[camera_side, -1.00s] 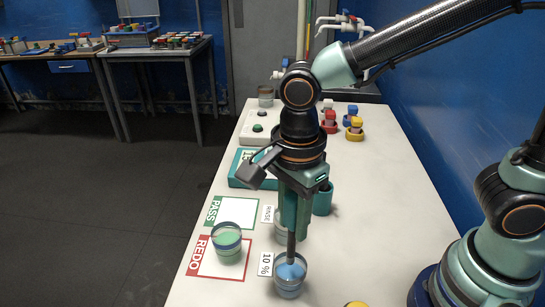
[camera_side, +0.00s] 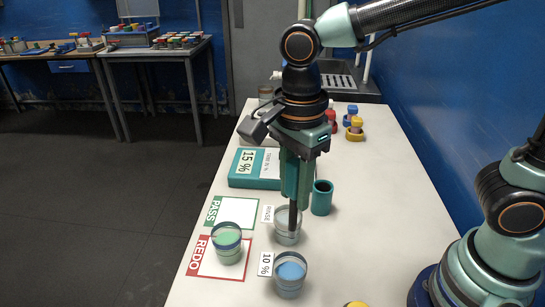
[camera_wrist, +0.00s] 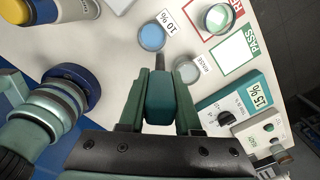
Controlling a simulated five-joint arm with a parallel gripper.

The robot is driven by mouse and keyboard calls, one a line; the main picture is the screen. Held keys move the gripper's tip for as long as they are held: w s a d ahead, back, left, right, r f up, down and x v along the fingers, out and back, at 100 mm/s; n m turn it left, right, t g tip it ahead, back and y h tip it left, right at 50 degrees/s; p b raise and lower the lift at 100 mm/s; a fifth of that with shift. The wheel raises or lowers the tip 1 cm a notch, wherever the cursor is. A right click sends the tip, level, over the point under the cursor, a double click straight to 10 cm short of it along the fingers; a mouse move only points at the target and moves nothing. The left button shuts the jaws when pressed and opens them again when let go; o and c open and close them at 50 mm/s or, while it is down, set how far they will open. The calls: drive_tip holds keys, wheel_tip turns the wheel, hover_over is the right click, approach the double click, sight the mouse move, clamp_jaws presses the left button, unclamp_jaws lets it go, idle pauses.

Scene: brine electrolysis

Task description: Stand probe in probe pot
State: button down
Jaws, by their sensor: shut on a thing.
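My gripper (camera_side: 297,188) points down and is shut on the probe (camera_side: 292,217), which has a teal body and a dark stem. The probe hangs upright, its lower end overlapping the clear RINSE jar (camera_side: 281,238) in the side view. I cannot tell how deep the tip is.
The blue-liquid 10 % jar (camera_side: 290,276) stands in front of the RINSE jar. A teal 15 % meter (camera_side: 250,167) lies behind.

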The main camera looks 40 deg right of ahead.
drive_tip(key=w+d+r, duration=0.1)
drive_tip(key=w+d, duration=0.3)
drive_tip(key=d, duration=0.5)
drive_tip(key=w+d+r, duration=0.1)
drive_tip(key=w+d, duration=0.4)
drive_tip(key=d, duration=0.5)
wheel_tip(320, 180, down, 12)
drive_tip(key=shift+a+f, duration=0.15)
drive_tip(key=shift+f, duration=0.05)
drive_tip(key=shift+s, duration=0.1)
drive_tip(key=c, duration=0.5)
unclamp_jaws()
wheel_tip(320, 180, up, 12)
drive_tip(key=shift+r, duration=0.1)
